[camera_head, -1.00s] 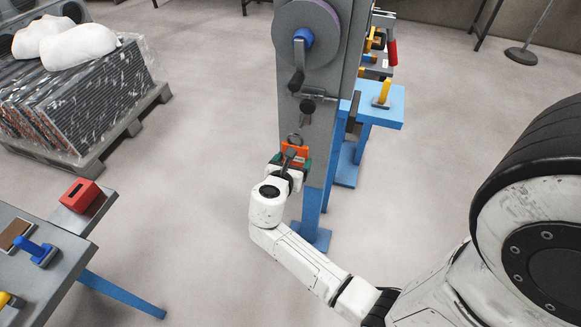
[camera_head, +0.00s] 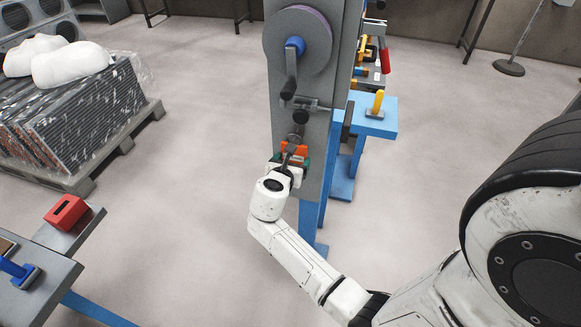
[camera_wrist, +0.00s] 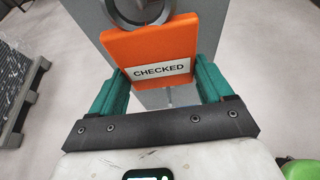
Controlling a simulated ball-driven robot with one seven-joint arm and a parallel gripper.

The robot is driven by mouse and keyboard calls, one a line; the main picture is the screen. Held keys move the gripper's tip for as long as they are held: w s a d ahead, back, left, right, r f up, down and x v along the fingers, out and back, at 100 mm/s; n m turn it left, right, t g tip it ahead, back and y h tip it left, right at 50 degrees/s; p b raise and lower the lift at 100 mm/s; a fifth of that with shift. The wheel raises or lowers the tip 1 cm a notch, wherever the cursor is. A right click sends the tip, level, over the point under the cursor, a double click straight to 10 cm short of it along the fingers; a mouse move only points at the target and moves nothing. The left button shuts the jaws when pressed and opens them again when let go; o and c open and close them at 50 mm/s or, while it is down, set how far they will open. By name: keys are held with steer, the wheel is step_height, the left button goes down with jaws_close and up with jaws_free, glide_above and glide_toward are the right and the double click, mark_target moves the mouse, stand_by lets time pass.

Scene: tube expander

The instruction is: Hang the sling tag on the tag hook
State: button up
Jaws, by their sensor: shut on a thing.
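The sling tag (camera_wrist: 150,50) is an orange plate with a white label reading CHECKED and a grey ring (camera_wrist: 138,10) at its top. My gripper (camera_wrist: 160,88) has green fingers, shut on the tag's two sides. In the head view the orange tag (camera_head: 297,150) is partly hidden by my gripper. It is held upright close to the front of the grey machine column. Just above the tag's ring is a dark round part with a grey bar (camera_head: 314,105), which may be the tag hook; its exact shape and any contact with the ring are unclear.
A grey wheel (camera_head: 297,40) with a blue hub and crank is higher on the column. A blue stand (camera_head: 375,120) with a yellow handle is right of it. A bench with a red block (camera_head: 67,212) is at left, near a loaded pallet (camera_head: 75,185). The floor between is clear.

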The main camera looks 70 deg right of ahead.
steer(key=shift+d+f, duration=0.15)
steer(key=shift+d, duration=0.35)
steer(key=shift+w+d+f, duration=0.1)
steer(key=shift+d+f, duration=0.35)
steer(key=shift+d, duration=0.1)
stand_by(0.7)
steer(key=o, duration=0.9)
steer(key=shift+f, duration=0.1)
steer(key=shift+a, duration=0.1)
steer(key=v, duration=1)
steer(key=shift+a+r, duration=0.25)
steer(key=shift+a, duration=0.1)
